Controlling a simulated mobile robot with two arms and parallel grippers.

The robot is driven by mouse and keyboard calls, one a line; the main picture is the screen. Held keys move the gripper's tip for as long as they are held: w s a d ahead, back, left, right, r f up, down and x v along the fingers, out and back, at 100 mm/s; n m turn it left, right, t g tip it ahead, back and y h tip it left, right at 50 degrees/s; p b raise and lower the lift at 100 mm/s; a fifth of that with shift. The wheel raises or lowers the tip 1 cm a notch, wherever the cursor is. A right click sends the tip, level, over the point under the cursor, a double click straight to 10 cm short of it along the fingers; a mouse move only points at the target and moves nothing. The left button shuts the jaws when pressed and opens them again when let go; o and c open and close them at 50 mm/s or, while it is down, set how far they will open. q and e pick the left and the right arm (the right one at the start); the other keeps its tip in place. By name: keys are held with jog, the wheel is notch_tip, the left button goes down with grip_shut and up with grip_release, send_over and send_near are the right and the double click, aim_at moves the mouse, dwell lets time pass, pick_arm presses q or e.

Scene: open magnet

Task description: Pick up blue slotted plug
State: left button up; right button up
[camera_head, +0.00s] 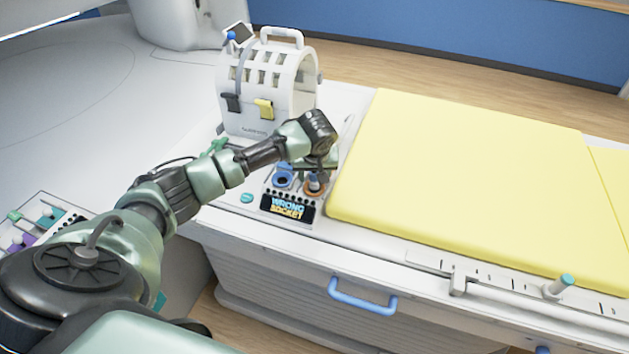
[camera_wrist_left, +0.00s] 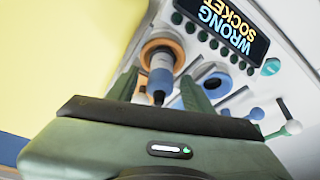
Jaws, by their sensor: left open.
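The blue plug (camera_head: 314,183) stands in the orange ring socket (camera_head: 322,190) of a small panel whose display reads "WRONG SOCKET". In the left wrist view the plug (camera_wrist_left: 161,78) shows a blue body with a dark end, with the orange socket (camera_wrist_left: 176,47) behind it. My left gripper (camera_head: 317,166) is directly over the panel. In the left wrist view its two green fingers (camera_wrist_left: 160,88) are open, one on each side of the plug, with no clear contact. The slot on the plug is too small to make out. A blue ring socket (camera_head: 283,176) sits left of the orange one. My right gripper is not in view.
A white slotted cage-like device (camera_head: 266,80) with a handle stands behind the panel. A yellow pad (camera_head: 470,175) lies close on the right. A teal button (camera_head: 247,198) is left of the display (camera_head: 289,208). A blue drawer handle (camera_head: 362,296) juts out in front.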

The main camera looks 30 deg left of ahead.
pick_arm(q)
grip_shut()
jog(key=shift+r, duration=0.1)
jog(key=shift+r, duration=0.4)
notch_tip(320, 180, up, 19)
jog(key=b, duration=0.4)
